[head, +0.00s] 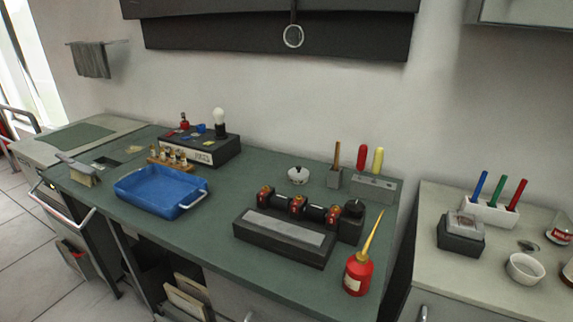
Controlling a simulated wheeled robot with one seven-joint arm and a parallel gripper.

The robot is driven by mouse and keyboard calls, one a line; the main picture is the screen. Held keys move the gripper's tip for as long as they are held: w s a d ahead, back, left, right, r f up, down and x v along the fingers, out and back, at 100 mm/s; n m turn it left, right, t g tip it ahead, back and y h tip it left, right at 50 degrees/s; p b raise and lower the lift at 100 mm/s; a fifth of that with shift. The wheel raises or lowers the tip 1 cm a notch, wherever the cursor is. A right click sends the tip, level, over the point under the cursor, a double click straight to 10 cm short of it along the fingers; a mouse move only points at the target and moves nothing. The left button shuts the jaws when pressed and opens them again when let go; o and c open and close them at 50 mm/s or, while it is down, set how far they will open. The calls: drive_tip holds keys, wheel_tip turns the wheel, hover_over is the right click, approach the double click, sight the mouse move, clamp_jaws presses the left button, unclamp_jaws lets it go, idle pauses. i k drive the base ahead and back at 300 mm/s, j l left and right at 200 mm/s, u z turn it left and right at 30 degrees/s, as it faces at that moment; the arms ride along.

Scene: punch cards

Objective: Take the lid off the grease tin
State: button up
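A small round whitish pot with a dark knob-like spot on top (298,175) stands at the back of the green bench top, near the wall. It may be the grease tin with its lid on, but it is too small to be sure. A dark round container (353,209) sits at the right end of a black block with a row of red and black rollers (298,205). I cannot tell whether it is a tin. My gripper is not in view.
A red oil can (357,272) with a tall yellow spout stands at the bench's front right corner. A blue tray (160,190) lies at left. A wooden-handled tool in a holder (335,179) stands behind. A gap separates the right cabinet (450,285).

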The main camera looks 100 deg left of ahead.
sight(298, 173)
drive_tip(key=u, duration=2.55)
